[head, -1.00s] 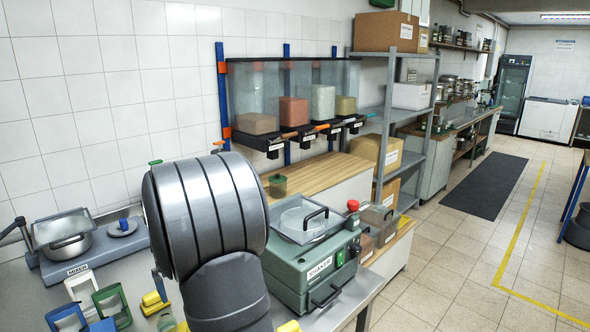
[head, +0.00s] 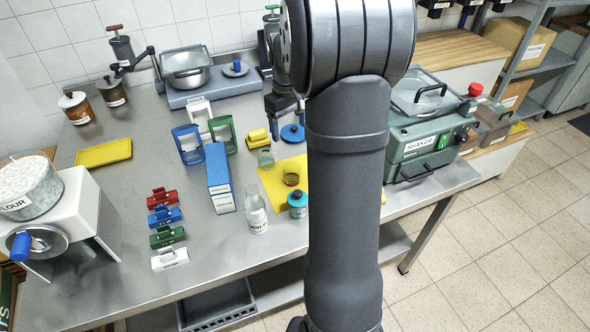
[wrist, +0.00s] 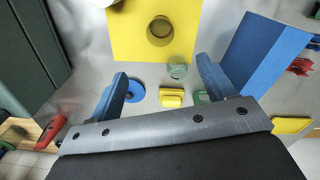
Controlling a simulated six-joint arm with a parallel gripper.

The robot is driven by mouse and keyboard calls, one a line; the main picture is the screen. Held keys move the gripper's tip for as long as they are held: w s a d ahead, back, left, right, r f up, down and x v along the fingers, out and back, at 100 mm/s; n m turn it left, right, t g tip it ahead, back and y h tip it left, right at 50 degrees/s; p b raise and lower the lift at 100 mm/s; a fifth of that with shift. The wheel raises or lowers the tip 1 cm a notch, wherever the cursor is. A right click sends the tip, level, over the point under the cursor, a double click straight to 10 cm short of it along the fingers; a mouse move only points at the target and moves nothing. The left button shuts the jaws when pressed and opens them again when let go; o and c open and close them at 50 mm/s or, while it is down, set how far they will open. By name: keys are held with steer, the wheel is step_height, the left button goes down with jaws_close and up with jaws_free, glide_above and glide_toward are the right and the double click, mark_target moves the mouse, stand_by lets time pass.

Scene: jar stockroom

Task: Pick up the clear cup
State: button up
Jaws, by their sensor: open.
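My gripper (head: 286,116) is behind the mat in the head view, partly hidden by my arm. In the wrist view my gripper (wrist: 162,70) has its two blue fingers spread, with nothing held between them. A second, greenish see-through cup (head: 265,157) stands off the mat's back-left edge and shows between the fingers in the wrist view (wrist: 177,71).
A teal-lidded jar (head: 297,203) stands at the mat's front. A clear bottle (head: 255,210) and a tall blue box (head: 220,178) stand left of it. A yellow block (head: 257,136) and a blue disc (head: 292,133) lie behind.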

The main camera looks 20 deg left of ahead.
steer(key=n, duration=0.7)
steer(key=n+h, duration=0.1)
steer(key=n, duration=0.5)
glide_toward(292, 170)
steer(key=shift+t, duration=0.4)
steer(key=s+d+f, duration=0.2)
steer(key=shift+s+f, duration=0.2)
steer(key=shift+s, duration=0.2)
steer(key=shift+w+f, duration=0.2)
steer(key=shift+f, duration=1.15)
steer(key=shift+w+f, duration=0.25)
steer(key=shift+f, duration=1.1)
steer(key=c, duration=1)
steer(key=shift+c, duration=0.2)
steer(key=shift+r, duration=0.1)
